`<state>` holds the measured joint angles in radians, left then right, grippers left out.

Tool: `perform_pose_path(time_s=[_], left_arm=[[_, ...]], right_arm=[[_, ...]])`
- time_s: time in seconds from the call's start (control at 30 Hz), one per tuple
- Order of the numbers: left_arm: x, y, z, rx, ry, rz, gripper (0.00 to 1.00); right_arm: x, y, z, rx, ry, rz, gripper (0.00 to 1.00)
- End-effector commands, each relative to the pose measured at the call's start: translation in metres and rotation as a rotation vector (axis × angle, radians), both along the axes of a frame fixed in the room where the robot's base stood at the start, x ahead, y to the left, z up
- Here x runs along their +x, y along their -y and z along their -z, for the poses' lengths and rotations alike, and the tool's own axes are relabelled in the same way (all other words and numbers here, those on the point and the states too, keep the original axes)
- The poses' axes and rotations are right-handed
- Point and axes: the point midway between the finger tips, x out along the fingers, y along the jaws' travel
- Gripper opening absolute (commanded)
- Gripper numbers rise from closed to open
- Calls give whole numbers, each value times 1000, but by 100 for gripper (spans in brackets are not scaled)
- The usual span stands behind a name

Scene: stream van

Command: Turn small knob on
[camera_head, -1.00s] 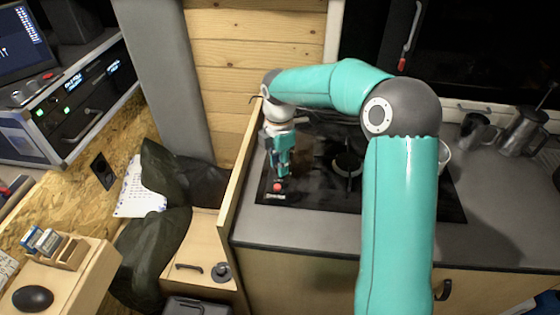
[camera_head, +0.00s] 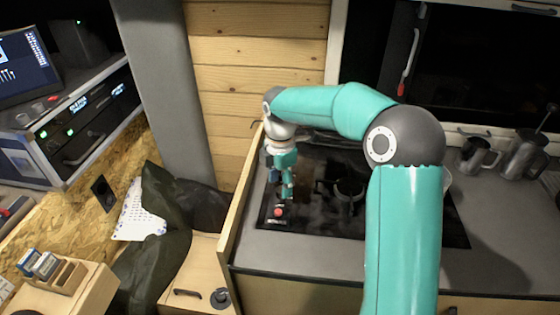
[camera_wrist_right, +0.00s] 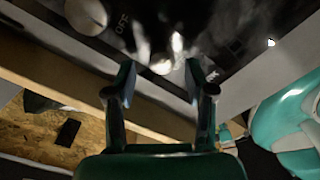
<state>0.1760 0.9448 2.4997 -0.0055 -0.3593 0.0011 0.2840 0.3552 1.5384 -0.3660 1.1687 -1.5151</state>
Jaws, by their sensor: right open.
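The black hob (camera_head: 330,228) is set in the grey counter, with a small red spot (camera_head: 278,212) at its front left corner. My right gripper (camera_head: 287,196) points down over that corner, just behind the red spot. In the right wrist view its fingers (camera_wrist_right: 160,68) are apart, with a small pale rounded thing, perhaps the small knob (camera_wrist_right: 162,67), showing between the tips. Contact cannot be told. A larger pale knob (camera_wrist_right: 88,15) lies at upper left beside an "OFF" label (camera_wrist_right: 122,22). My left gripper is out of view.
A thin wooden panel (camera_head: 240,195) rises close along the left of the hob. A pan support (camera_head: 347,188) stands on the hob's middle. Metal mugs (camera_head: 478,155) stand at the right. The counter's front strip (camera_head: 300,252) is bare.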

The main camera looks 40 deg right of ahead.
Motion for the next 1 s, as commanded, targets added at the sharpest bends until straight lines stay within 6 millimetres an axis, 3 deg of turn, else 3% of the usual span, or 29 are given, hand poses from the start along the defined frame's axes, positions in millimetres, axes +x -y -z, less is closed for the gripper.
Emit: perform_pose_path(time_s=[0.3, 0.5, 1.0], left_arm=[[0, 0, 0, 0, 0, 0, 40], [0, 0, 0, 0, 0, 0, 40], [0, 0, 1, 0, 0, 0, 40]], right_arm=[[2, 0, -64, -2, 7, -1, 54], [2, 0, -92, -2, 5, -2, 54], [1, 0, -101, -1, 2, -1, 54]])
